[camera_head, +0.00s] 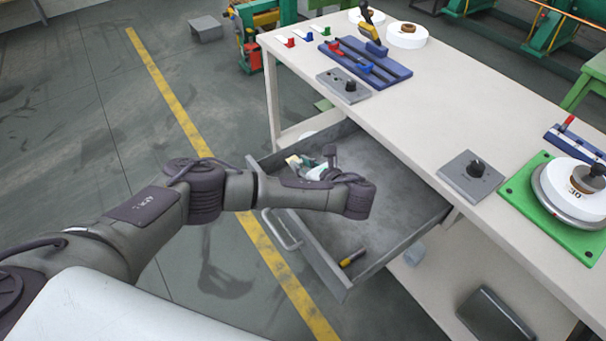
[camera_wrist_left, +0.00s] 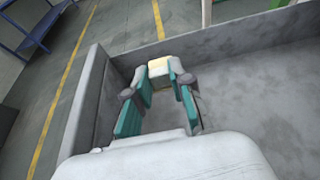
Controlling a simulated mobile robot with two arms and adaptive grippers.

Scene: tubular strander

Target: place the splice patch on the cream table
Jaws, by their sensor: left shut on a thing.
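The splice patch appears to be the small pale cream piece (camera_wrist_left: 165,67) between my fingertips in the left wrist view. In the head view a bit of it (camera_head: 293,161) shows beside my gripper, partly hidden by my wrist. My left gripper (camera_head: 308,167), with teal finger pads, is shut on it. The gripper is over or inside the open grey drawer (camera_head: 400,205), near its left side; its exact height I cannot tell. The cream table (camera_head: 430,105) stands to the right, above the drawer. My right gripper is not in view.
A yellow and black item (camera_head: 352,258) lies in the drawer's front corner. On the table are a blue rack (camera_head: 365,65), grey knob boxes (camera_head: 470,177), white spools (camera_head: 407,35) and a green plate (camera_head: 520,205). Bare tabletop lies between the knob boxes.

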